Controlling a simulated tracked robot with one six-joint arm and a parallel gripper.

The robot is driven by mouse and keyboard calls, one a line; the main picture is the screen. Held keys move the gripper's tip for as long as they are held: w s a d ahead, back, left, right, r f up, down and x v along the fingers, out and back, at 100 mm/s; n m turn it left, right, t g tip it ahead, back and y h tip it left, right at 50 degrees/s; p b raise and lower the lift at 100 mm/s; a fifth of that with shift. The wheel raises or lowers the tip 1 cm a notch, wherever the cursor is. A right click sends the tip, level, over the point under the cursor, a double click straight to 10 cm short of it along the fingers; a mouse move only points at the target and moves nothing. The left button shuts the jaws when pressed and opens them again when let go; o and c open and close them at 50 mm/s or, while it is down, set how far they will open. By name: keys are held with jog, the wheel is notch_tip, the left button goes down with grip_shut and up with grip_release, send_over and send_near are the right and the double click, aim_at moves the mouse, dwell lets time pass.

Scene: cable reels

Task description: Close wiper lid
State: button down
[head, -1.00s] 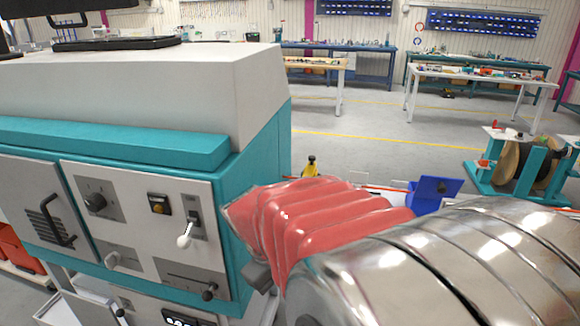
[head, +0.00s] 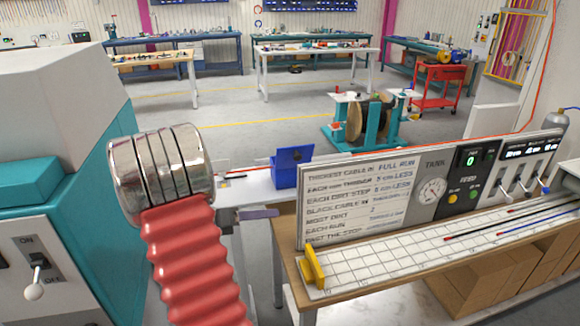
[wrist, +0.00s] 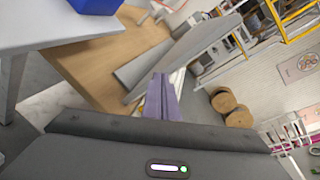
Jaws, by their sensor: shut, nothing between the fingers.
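A blue box (head: 288,168) that may be the wiper stands on a white bench just right of my arm's silver wrist. A dark round mark shows on its upper part; I cannot tell how far its lid is open. In the wrist view only a corner of the blue box (wrist: 96,5) shows at the top edge. My gripper (head: 276,212) has pale purple fingers and points right, in front of and below the box, apart from it in the picture. In the wrist view my gripper (wrist: 161,76) is shut and empty.
A white sign panel (head: 350,205) with a gauge stands right of the box. A gridded board (head: 400,250) with a yellow stop (head: 313,267) and thin cables lies before it. A teal machine (head: 60,190) fills the left. A reel stand (head: 362,120) stands behind on open floor.

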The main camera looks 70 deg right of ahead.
jog(key=w+d+r+n+g+h, duration=0.1)
jog(key=w+d+r+n+h, duration=0.1)
jog(key=r+n, duration=0.4)
jog(key=shift+d+n+h, duration=0.7)
jog(key=shift+d, duration=0.45)
jog(key=shift+s, duration=0.2)
jog(key=s+d+r, duration=0.2)
jog(key=s+d, duration=0.3)
jog(key=d, duration=0.5)
